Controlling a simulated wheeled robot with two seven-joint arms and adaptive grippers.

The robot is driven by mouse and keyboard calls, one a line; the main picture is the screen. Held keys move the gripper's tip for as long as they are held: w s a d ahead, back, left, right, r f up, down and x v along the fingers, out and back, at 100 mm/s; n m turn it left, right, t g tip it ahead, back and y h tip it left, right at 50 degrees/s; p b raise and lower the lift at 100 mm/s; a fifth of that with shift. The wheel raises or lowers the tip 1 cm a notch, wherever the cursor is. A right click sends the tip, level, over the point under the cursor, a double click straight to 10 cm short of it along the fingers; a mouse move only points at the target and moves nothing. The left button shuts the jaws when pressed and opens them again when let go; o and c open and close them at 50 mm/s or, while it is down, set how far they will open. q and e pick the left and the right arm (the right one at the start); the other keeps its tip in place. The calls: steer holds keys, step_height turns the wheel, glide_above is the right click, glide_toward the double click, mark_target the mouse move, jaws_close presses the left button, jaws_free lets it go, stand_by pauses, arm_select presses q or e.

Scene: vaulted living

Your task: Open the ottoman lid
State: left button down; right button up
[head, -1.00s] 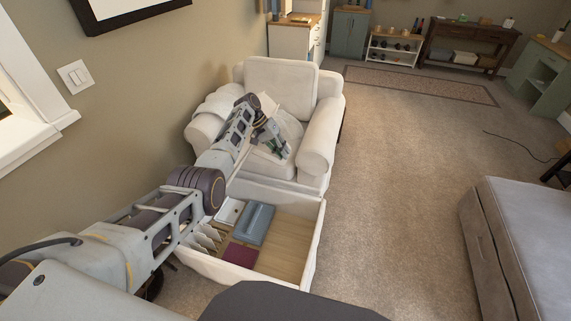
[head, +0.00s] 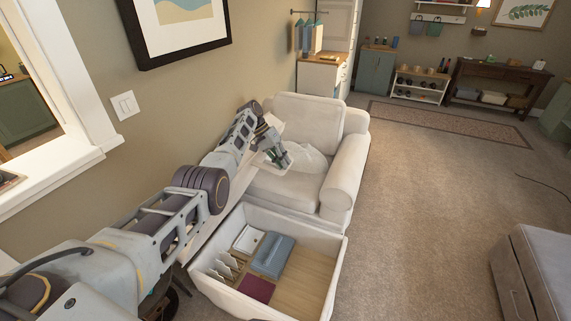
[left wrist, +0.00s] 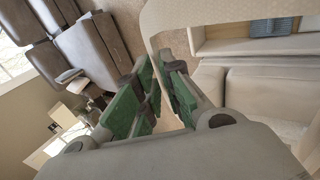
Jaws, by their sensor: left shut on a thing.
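The ottoman (head: 327,282) is an off-white box in front of the armchair, with its inside open to view in the head view. Its pale lid (left wrist: 215,12) is raised and crosses the top of the left wrist view. In the head view the lid is seen nearly edge-on at the ottoman's left side, mostly behind my left arm. My left gripper (head: 284,160), with green finger pads, is shut on the lid's edge. The gripper (left wrist: 163,100) also shows in the left wrist view; the exact contact is partly hidden. My right gripper is not in view.
Inside the ottoman are a blue-grey box (head: 273,255), a dark red flat item (head: 257,288), white dividers and a white tray. A cream armchair (head: 345,175) stands behind. A wall with a window is at left. Carpet (head: 430,200) is clear at right, before a grey seat (head: 540,270).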

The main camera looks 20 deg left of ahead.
arm_select(q)
steer(key=shift+s+a+f, duration=0.15)
steer(key=shift+a+f, duration=0.15)
steer(key=shift+f, duration=0.15)
steer(key=c, duration=1.7)
jaws_free()
steer(key=shift+f, duration=0.1)
steer(key=shift+o, duration=0.9)
steer(key=shift+a, duration=0.2)
steer(key=shift+d+r, duration=0.2)
steer(key=v, duration=1.2)
